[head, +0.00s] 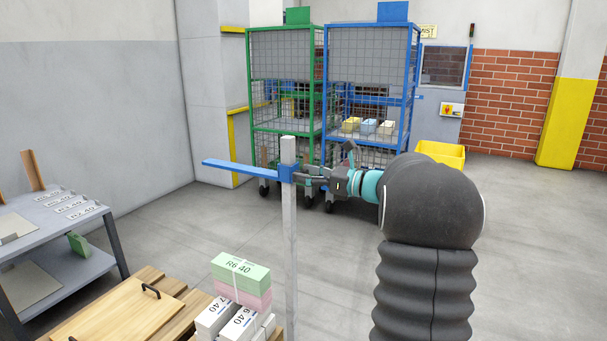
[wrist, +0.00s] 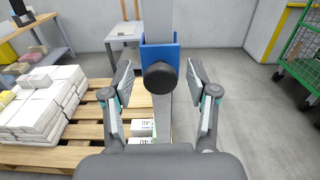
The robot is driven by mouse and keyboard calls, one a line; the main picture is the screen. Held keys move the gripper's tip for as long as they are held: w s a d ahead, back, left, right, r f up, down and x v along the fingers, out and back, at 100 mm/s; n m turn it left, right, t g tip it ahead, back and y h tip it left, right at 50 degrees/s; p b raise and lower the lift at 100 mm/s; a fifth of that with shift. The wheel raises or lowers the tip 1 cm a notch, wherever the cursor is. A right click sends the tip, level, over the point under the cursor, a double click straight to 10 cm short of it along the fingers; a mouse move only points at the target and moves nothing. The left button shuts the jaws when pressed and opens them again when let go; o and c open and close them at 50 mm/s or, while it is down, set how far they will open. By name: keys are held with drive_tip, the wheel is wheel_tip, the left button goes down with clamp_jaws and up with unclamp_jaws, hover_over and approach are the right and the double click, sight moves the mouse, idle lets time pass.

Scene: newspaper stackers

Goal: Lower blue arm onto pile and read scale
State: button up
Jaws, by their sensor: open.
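The blue arm (head: 240,169) sticks out level to the left from a blue collar near the top of an upright grey post (head: 290,245). It is well above the pile of bundles, which has a green bundle (head: 240,270) on a pink one (head: 245,293) and white ones below. In the wrist view, the blue collar (wrist: 176,55) carries a round black knob (wrist: 160,77). My gripper (head: 308,174) is at the collar; in the wrist view its open fingers (wrist: 160,80) stand on either side of the knob with gaps. No scale marks are legible.
A wooden board (head: 115,315) with black handles lies at lower left beside a grey shelf table (head: 60,235). Green (head: 283,100) and blue (head: 370,85) mesh cages and a yellow bin (head: 440,155) stand behind. Stacked white bundles (wrist: 45,100) lie on a pallet. Floor at right is clear.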

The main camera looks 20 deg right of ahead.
drive_tip(key=shift+w+a, duration=0.2)
drive_tip(key=shift+w, duration=0.05)
